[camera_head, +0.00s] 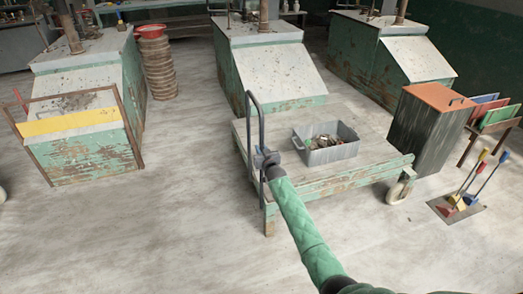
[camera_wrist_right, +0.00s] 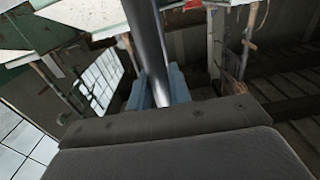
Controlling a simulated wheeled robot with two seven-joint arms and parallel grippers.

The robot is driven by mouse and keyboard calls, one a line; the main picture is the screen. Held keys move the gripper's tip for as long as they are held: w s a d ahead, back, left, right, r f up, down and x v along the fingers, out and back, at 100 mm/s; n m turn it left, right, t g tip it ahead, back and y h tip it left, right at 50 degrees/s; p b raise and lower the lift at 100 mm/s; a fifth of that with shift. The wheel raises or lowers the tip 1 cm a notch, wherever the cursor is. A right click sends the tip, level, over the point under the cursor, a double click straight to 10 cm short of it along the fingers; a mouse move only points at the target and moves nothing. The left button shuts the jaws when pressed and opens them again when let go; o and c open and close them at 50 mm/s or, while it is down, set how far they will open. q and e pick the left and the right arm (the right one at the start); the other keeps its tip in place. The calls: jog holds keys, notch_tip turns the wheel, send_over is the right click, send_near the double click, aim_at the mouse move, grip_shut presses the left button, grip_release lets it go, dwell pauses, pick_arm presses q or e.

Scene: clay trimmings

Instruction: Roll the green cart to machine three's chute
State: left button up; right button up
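The green cart (camera_head: 340,181) is a low flatbed with worn paint, standing in the middle of the head view. A grey bin (camera_head: 334,153) of scraps sits on its deck. An upright grey tube handle (camera_head: 250,120) rises at its left end. My right gripper (camera_head: 267,160) is at this handle. In the right wrist view the handle bar (camera_wrist_right: 148,38) runs between the blue-grey fingers (camera_wrist_right: 157,88), which press on both sides of it. Three green machines with pale sloped chutes stand behind: left (camera_head: 75,120), middle (camera_head: 275,75) and right (camera_head: 418,60). I read no numbers on them. My left gripper is out of view.
A dark cabinet with an orange top (camera_head: 438,97) stands close behind the cart's right end. Brushes and a dustpan (camera_head: 462,205) are at the right. Stacked round trays (camera_head: 158,65) stand between the left and middle machines. The floor left of the cart is clear.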

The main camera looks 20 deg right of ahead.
grip_shut()
jog(key=a, duration=0.8)
jog(key=shift+s+a+p, duration=0.15)
jog(key=shift+p, duration=0.2)
jog(key=a, duration=0.8)
dwell(0.5)
jog(key=shift+s, duration=0.1)
